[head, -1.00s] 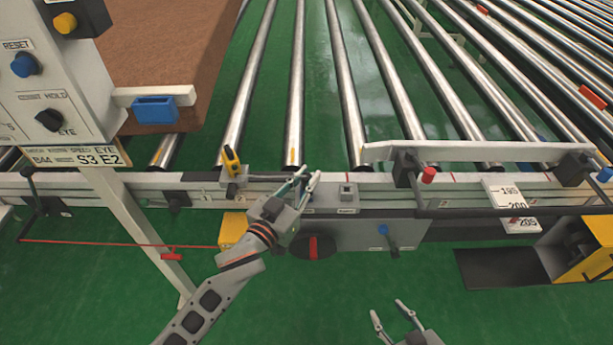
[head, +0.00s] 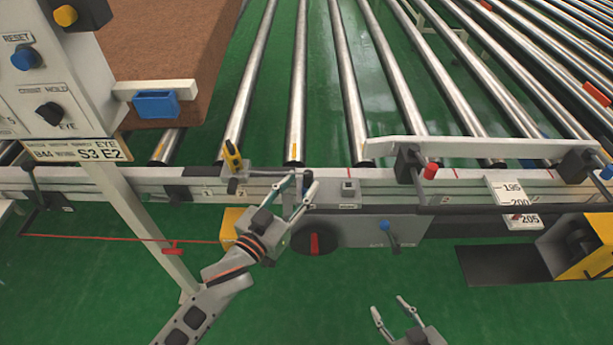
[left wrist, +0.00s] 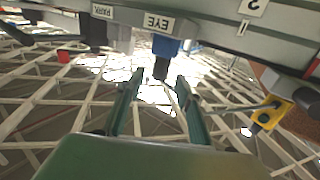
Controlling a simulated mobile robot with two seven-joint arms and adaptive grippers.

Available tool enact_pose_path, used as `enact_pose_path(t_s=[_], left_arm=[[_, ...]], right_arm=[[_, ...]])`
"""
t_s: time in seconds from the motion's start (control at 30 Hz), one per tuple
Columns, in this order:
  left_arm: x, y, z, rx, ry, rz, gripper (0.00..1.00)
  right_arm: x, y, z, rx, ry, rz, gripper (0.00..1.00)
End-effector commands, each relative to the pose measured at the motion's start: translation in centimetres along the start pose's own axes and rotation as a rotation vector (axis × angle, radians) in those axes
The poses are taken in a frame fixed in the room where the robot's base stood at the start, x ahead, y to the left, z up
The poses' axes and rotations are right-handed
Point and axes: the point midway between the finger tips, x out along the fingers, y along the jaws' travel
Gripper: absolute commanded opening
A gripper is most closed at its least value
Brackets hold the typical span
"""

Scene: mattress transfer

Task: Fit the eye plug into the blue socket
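In the left wrist view a blue socket (left wrist: 166,45) sits under the EYE label on the rail. A dark block (left wrist: 160,69), seemingly the eye plug, adjoins its lower end; I cannot tell how deep it sits. My left gripper (left wrist: 161,78) is open, its two fingers apart on either side below that block, with no clear contact. In the head view my left gripper (head: 306,181) is at the rail's front edge and hides the socket. My right gripper (head: 389,306) is open and empty, low over the green floor.
A grey parking block (head: 348,188) stands right of my left gripper. A yellow sensor (head: 232,157) stands to its left on the rail (head: 135,180). A control panel post with a blue box (head: 156,104) is further left. Metal rollers lie behind.

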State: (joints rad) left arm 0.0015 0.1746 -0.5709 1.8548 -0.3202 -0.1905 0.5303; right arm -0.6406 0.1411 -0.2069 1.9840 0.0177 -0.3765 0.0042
Motion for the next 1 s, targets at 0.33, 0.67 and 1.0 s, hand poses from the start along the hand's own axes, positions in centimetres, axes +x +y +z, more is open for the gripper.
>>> enact_pose_path(t_s=[0.33, 0.67, 1.0], left_arm=[[-6.3, 0.0, 0.1, -0.001, -0.001, 0.000, 0.36], [-7.7, 0.0, -0.1, 0.000, 0.001, 0.001, 0.36], [-7.7, 0.0, -0.1, 0.000, 0.001, 0.001, 0.36]], right_arm=[[0.0, -0.1, 0.1, 0.001, -0.001, -0.001, 0.40], [0.0, -0.1, 0.1, 0.002, -0.002, -0.001, 0.40], [0.0, -0.1, 0.1, 0.002, -0.002, -0.001, 0.40]])
